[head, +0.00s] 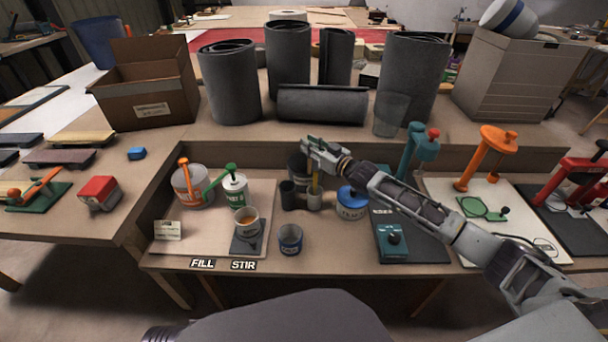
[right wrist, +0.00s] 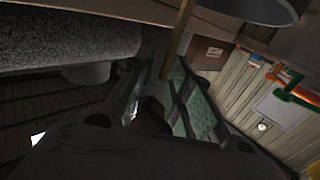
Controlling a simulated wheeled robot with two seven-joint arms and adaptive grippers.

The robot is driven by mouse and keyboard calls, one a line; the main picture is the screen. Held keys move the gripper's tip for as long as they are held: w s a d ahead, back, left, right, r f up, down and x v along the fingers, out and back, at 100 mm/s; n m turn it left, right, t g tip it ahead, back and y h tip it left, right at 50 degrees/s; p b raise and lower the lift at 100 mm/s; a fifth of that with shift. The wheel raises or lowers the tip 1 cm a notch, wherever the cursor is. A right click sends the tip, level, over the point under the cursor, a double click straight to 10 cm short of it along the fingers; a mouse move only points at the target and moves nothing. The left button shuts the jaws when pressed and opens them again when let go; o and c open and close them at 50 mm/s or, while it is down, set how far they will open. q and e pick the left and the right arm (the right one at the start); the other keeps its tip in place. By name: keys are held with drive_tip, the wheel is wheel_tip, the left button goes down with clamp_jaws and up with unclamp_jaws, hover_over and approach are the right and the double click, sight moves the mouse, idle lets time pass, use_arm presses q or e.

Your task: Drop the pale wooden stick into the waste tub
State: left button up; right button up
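My right gripper (head: 312,150) is above the small cups at the back of the front bench. A yellow-brown stick (head: 315,184) runs upright below it, at a grey cup (head: 314,201). In the right wrist view the wooden stick (right wrist: 179,40) reaches in between the fingertips of my right gripper (right wrist: 158,72). I cannot tell whether the fingers press on it. A dark bucket (head: 297,165), possibly the waste tub, stands just behind, partly hidden by the gripper. A dark round rim (right wrist: 262,12) shows in the right wrist view. My left gripper is not in view.
A dark cup (head: 288,194) stands beside the grey one. Tins and a mixing cup (head: 246,222) stand left; a teal clamp-like stand (head: 421,150) is right.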

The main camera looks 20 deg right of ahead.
drive_tip(key=shift+o, duration=0.4)
wheel_tip(320, 180, up, 10)
idle(0.7)
drive_tip(key=shift+s+f, duration=0.1)
idle(0.8)
